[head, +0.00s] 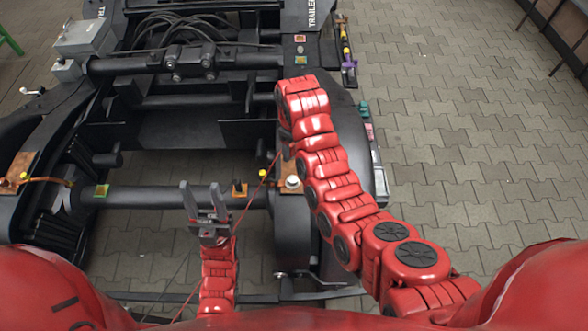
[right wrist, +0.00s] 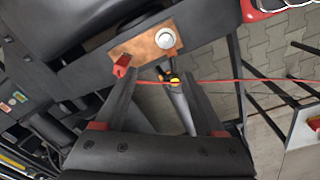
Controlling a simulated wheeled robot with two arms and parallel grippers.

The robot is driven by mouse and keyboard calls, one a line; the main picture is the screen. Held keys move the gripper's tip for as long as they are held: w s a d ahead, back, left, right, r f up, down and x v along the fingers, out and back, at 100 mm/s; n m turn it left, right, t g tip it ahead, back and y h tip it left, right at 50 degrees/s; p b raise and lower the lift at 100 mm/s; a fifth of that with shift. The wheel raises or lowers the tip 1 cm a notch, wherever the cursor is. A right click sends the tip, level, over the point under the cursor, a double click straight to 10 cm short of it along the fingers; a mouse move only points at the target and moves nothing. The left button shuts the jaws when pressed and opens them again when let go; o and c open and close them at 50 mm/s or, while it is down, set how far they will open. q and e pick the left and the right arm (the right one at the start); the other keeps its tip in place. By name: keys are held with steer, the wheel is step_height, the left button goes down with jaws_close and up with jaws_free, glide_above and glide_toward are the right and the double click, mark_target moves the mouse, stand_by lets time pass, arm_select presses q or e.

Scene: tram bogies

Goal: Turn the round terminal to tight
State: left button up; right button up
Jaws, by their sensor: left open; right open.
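The round terminal is a silver disc-like knob (head: 292,182) on a copper plate (head: 289,171), just left of my right arm in the head view. In the right wrist view the terminal (right wrist: 165,39) sits near the right end of the tilted copper plate (right wrist: 145,48). My right gripper (right wrist: 160,78) is open and empty, its fingers pointing toward the plate, with the terminal beyond the fingertips. In the head view its jaws are mostly hidden by the arm. My left gripper (head: 207,190) is open and empty, in front of the dark cross tube, left of the terminal.
A yellow-capped part (head: 263,172) is close left of the plate; a thin red line passes there. Another copper plate with a cable (head: 18,173) is at far left. A grey box (head: 85,38) is at back left. Paved floor (head: 460,130) on the right is mostly clear.

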steer(key=b, duration=0.4)
glide_toward(292, 179)
steer(key=shift+g, duration=0.3)
steer(key=f, duration=0.4)
steer(key=f+p, duration=0.1)
steer(key=f, duration=0.2)
steer(key=shift+w+f, duration=0.1)
steer(key=shift+w, duration=0.25)
steer(key=shift+f, duration=0.85)
steer(key=shift+c, duration=0.3)
jaws_close()
